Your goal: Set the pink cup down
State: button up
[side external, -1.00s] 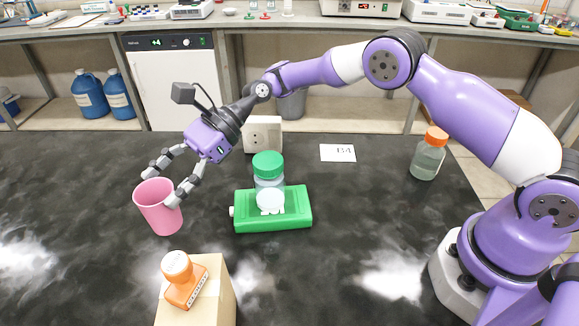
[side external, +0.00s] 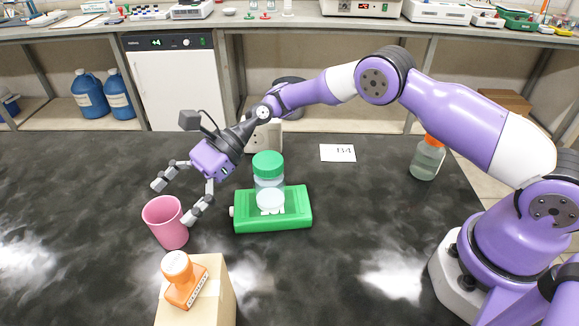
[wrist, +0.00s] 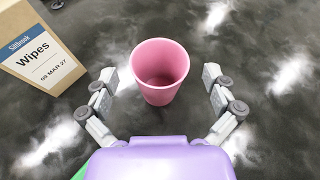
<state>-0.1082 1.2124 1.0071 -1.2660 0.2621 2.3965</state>
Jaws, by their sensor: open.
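The pink cup (side external: 168,225) stands upright on the dark bench at the left of the side view, and its open mouth shows in the wrist view (wrist: 160,70). My gripper (side external: 177,203) is open, its fingers spread just above and behind the cup in the side view. In the wrist view the two fingers (wrist: 160,80) stand wide on either side of the cup, with gaps between them and its wall. Nothing is held.
A green device (side external: 295,208) carrying a green-lidded jar (side external: 268,180) lies right of the cup. An orange stamp (side external: 183,280) sits on a wipes box (side external: 222,290) in front. A bottle with an orange cap (side external: 428,158) stands at the right. Bench left of the cup is clear.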

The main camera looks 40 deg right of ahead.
jog(key=shift+r, duration=0.1)
jog(key=shift+d+r, duration=0.15)
jog(key=shift+d, duration=0.1)
jog(key=s+d+r+n+t+h, duration=0.1)
jog(key=d+r+n+t+h, duration=0.45)
jog(key=d+r, duration=0.6)
jog(key=s+d+n+h, duration=0.8)
jog(key=s+d+n, duration=0.3)
jog(key=s+d, duration=0.4)
jog(key=s, duration=0.3)
jog(key=shift+s+d, duration=0.15)
jog(key=shift+s, duration=0.1)
